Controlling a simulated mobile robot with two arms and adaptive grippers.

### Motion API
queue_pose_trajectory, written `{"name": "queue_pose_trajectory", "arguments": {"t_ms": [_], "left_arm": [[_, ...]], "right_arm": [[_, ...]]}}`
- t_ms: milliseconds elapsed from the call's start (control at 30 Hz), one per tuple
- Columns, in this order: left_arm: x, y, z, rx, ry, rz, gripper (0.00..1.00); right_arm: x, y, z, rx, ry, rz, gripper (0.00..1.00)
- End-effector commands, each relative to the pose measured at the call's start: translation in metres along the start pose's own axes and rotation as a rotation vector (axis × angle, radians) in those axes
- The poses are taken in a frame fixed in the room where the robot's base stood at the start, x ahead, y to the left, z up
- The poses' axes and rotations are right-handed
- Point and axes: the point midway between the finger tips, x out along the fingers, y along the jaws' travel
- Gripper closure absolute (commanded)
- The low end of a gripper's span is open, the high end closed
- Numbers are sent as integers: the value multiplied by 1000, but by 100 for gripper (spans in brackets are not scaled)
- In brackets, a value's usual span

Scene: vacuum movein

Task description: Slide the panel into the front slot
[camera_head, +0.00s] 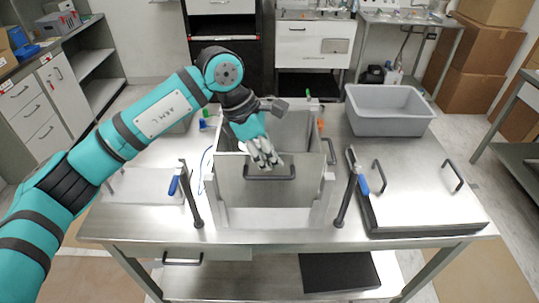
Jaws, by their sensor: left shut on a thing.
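The panel (235,188) is a flat grey metal sheet with a dark bar handle. It stands about upright at the front of an open metal box (292,127) on the steel table. My left gripper (263,159) comes down from above, its fingers shut at the panel's top edge near the handle. The fingers hide part of that edge. I cannot tell how deep the panel sits in the front slot, as the slot itself is hard to make out. My right gripper is not in view.
Blue-handled clamps (190,192) and (349,190) stand on both sides of the box. A lid-like metal plate with two handles (425,200) lies at the right, with a grey bin (390,112) behind it. The steel tabletop (150,215) is clear at the front left.

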Motion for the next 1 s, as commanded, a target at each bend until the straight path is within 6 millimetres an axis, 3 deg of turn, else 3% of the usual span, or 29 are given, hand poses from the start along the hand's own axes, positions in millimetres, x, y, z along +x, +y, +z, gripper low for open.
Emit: {"name": "queue_pose_trajectory", "arguments": {"t_ms": [700, 1000], "left_arm": [[20, 0, -8, 1, -1, 1, 100], [20, 0, -8, 1, -1, 2, 100]], "right_arm": [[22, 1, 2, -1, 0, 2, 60], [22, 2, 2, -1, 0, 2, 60]]}}
